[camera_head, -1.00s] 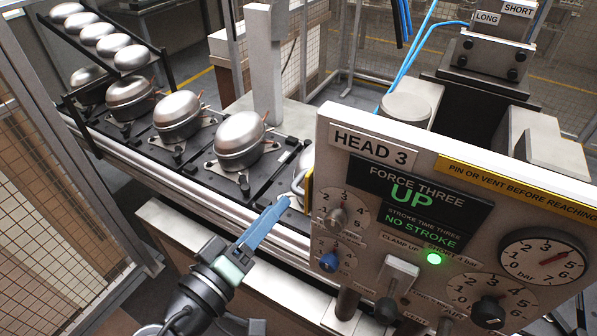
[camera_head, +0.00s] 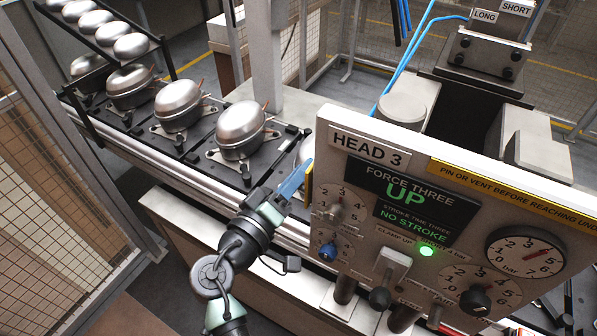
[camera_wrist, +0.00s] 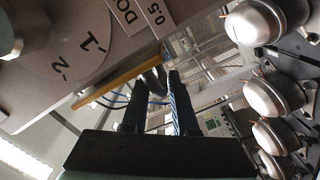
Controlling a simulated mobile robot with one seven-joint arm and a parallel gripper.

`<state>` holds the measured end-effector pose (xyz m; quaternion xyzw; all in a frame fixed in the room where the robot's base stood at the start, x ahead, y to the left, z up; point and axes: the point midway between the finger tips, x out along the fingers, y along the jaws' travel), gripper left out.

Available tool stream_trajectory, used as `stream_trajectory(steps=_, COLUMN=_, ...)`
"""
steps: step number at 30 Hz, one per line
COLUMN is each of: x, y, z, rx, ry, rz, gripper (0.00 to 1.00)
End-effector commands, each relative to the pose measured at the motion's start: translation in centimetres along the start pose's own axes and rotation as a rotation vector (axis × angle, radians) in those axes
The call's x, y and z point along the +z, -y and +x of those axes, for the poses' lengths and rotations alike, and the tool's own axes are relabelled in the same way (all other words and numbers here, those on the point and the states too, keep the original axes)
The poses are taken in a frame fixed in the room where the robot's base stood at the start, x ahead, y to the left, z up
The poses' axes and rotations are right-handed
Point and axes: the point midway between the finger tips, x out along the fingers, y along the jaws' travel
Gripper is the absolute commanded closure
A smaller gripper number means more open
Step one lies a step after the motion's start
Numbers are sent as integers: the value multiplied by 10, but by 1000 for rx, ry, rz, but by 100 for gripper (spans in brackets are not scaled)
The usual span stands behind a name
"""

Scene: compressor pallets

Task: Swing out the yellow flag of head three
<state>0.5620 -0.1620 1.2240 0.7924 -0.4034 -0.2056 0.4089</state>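The yellow flag (camera_head: 309,187) shows as a thin upright strip at the left edge of the head three panel (camera_head: 365,150). In the wrist view the flag (camera_wrist: 120,80) is a long yellow bar along the panel's edge. My gripper (camera_head: 297,180) is just left of the flag, its blue fingers pointing at it. In the wrist view my gripper (camera_wrist: 165,78) has its two dark fingers apart, with a visible gap. A dark rounded piece shows at the fingertips beside the flag's end; I cannot tell whether the fingers touch it.
The panel carries dials, knobs, a lit green lamp (camera_head: 427,251) and a display reading UP and NO STROKE. Several silver compressors (camera_head: 241,130) stand on the conveyor (camera_head: 150,160) to the left. A mesh fence (camera_head: 45,190) stands at the far left.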

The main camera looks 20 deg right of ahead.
Motion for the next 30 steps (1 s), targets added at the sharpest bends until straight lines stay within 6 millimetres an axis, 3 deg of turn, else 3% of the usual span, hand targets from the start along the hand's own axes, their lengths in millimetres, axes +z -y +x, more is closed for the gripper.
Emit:
stream_trajectory(steps=1, x=1, y=2, z=0, rx=-5, ry=1, rz=-1, gripper=89)
stream_trajectory(steps=3, x=1, y=2, z=-1, rx=-6, ry=1, rz=-1, gripper=100)
stream_trajectory(steps=30, x=4, y=7, z=-2, rx=-15, ry=4, rz=-5, gripper=100)
